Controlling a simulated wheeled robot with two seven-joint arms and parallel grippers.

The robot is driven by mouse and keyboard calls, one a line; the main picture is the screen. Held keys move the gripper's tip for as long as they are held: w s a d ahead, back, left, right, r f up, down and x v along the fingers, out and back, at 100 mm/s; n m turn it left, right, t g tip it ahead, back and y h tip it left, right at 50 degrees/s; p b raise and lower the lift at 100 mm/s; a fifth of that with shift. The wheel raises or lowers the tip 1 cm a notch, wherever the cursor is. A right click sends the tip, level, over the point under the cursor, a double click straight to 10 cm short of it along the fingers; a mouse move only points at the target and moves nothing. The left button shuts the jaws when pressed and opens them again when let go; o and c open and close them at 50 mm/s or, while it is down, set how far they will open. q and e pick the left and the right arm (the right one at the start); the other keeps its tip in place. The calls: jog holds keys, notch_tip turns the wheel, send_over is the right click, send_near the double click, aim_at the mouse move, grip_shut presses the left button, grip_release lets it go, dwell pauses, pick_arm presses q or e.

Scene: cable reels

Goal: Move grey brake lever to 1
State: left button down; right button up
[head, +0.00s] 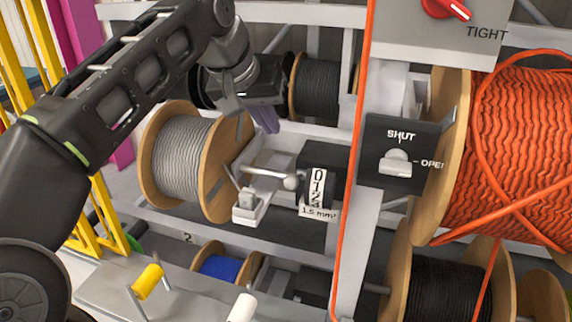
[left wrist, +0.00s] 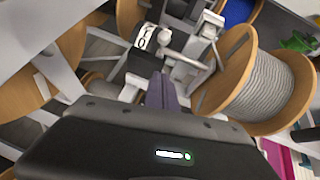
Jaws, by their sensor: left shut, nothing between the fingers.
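The grey brake lever (head: 268,175) belongs to the reel of grey cable (head: 182,158). It ends in a round knob (head: 292,182) beside a white scale (head: 316,187) marked from 0 on a black box. The knob stands near the upper part of the scale; I cannot tell its exact mark. In the left wrist view the knob (left wrist: 164,37) and the scale (left wrist: 146,36) show above my fingers. My left gripper (head: 268,122) is shut and empty, above and behind the lever, apart from it. In the left wrist view its purple fingers (left wrist: 162,92) are together.
A black switch box (head: 400,150) marked SHUT and OPEN sits on the post to the right. An orange cable (head: 357,130) runs down in front of the post. A large orange reel (head: 520,150) fills the right. Black and blue (head: 222,267) cable reels stand around.

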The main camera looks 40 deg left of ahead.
pick_arm(q)
send_over(289, 177)
jog(key=a, duration=0.1)
jog(key=f, duration=0.8)
jog(key=shift+w+a, duration=0.1)
jog(key=shift+a, duration=0.1)
jog(key=shift+s+d+f, duration=0.15)
jog(key=shift+d+f, duration=0.05)
jog(key=shift+f, duration=0.35)
jog(key=shift+s+d+f, duration=0.15)
jog(key=shift+f, duration=0.4)
jog(key=shift+s+d+f, duration=0.1)
jog(key=shift+d+f, duration=0.05)
jog(key=shift+f, duration=0.45)
jog(key=shift+s+d+f+b, duration=0.15)
jog(key=shift+s+f+b, duration=0.05)
jog(key=shift+f+b, duration=0.7)
jog(key=shift+s+d, duration=0.1)
jog(key=shift+s, duration=0.05)
jog(key=shift+r, duration=0.1)
